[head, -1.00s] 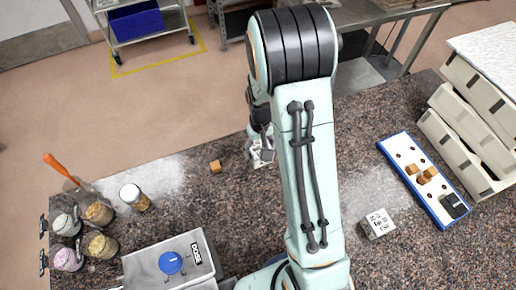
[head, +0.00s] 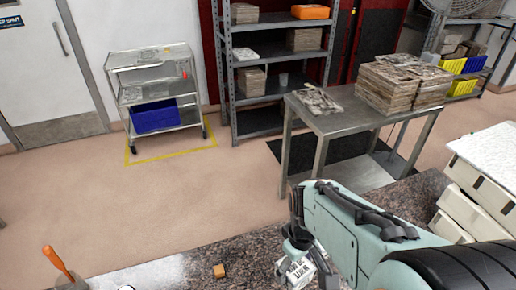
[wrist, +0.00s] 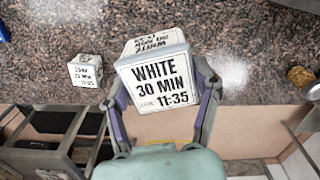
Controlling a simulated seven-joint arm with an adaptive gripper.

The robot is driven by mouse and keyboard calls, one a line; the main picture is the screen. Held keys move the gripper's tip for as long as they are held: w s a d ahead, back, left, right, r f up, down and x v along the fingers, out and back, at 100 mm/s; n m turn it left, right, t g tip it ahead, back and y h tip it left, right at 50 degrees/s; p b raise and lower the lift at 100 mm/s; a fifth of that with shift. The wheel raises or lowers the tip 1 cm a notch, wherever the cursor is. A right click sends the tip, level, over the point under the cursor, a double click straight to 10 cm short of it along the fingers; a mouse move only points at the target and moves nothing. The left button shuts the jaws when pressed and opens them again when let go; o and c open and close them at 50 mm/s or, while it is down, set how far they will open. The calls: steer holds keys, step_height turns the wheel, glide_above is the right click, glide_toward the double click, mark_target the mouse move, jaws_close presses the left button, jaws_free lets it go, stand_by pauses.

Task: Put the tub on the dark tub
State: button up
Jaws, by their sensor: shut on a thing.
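My gripper (wrist: 164,105) is shut on a white tub, with one finger on each side of it. The tub (wrist: 158,78) carries a label reading "WHITE 30 MIN 11:35" in the wrist view. In the head view, the tub (head: 297,271) shows at the lower edge below my gripper, partly cut off. A second, smaller-looking white tub (wrist: 85,70) stands on the speckled counter left of the held one in the wrist view, apart from it. Its label is small; its top word is hard to read. This tub is not visible in the head view now.
A brown cube (head: 219,271) sits on the counter (head: 240,262). A jar (wrist: 300,77) and a blue edge (wrist: 3,32) show in the wrist view. Pale stacked crates (head: 470,208) stand at right. A steel table (head: 350,120) stands beyond the counter.

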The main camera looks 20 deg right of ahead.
steer(key=d+r+m, duration=0.2)
steer(key=d+m, duration=0.1)
steer(key=d, duration=0.6)
steer(key=w+d+f, duration=0.2)
steer(key=w+f, duration=0.1)
steer(key=w+d+f, duration=0.2)
steer(key=w, duration=0.1)
steer(key=w+d+f, duration=0.2)
steer(key=w+f, duration=0.1)
steer(key=shift+d+f, duration=0.35)
steer(key=shift+d, duration=0.05)
steer(key=shift+w+d+f, duration=0.25)
steer(key=shift+w+f, duration=0.1)
steer(key=shift+f, duration=0.1)
steer(key=shift+w+d+f, duration=0.1)
steer(key=shift+w+f, duration=0.05)
steer(key=shift+f, duration=1.6)
steer(key=o, duration=1.2)
steer(key=shift+f, duration=0.1)
